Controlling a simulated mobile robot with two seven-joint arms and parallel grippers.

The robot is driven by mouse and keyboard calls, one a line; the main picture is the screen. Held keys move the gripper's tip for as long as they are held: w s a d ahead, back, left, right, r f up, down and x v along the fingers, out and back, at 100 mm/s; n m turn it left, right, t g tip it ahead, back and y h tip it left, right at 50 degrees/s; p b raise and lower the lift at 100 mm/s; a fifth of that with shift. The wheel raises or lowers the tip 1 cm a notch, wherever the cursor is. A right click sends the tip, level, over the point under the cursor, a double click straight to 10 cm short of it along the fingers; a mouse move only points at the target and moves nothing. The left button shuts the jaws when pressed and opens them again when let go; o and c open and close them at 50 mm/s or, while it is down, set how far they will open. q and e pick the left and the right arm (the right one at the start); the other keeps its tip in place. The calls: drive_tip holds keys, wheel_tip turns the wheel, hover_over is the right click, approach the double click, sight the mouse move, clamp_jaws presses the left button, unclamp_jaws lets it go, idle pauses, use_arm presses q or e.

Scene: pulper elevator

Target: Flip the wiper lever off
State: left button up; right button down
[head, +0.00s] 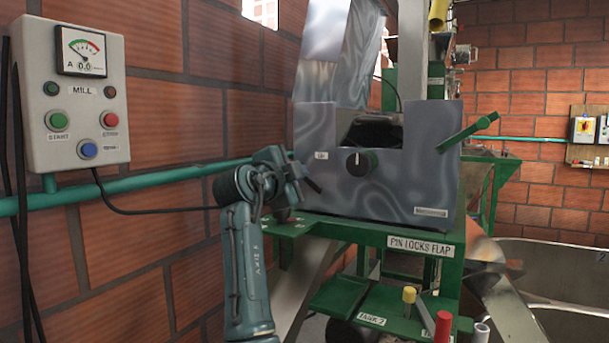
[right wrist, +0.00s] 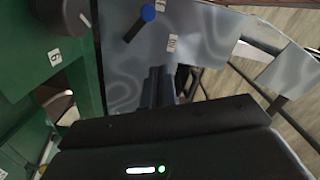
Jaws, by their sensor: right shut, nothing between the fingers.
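My right gripper (head: 300,178) is in front of the left edge of the grey steel housing (head: 388,195) in the head view. In the right wrist view its dark fingers (right wrist: 159,75) are together, with nothing between them. A short dark lever with a blue tip (right wrist: 147,14) stands on a grey steel panel (right wrist: 125,75) just beyond the fingertips, apart from them in the picture. A small label, seemingly "ON" (right wrist: 173,43), is beside it. No readable label names this lever as the wiper lever. My left gripper is out of view.
A round selector knob (head: 361,162) is on the housing front, and a green lever (head: 468,130) on its right. A green ledge (head: 395,236) reads "PIN LOCKS FLAP". A mill control box (head: 75,95) and teal pipe (head: 165,176) run along the left brick wall.

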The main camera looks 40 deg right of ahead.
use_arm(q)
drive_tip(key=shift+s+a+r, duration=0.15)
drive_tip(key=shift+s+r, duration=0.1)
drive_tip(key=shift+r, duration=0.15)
use_arm(e)
drive_tip(key=v, duration=0.4)
drive_tip(key=shift+s+a+r, duration=0.1)
drive_tip(key=shift+a, duration=0.1)
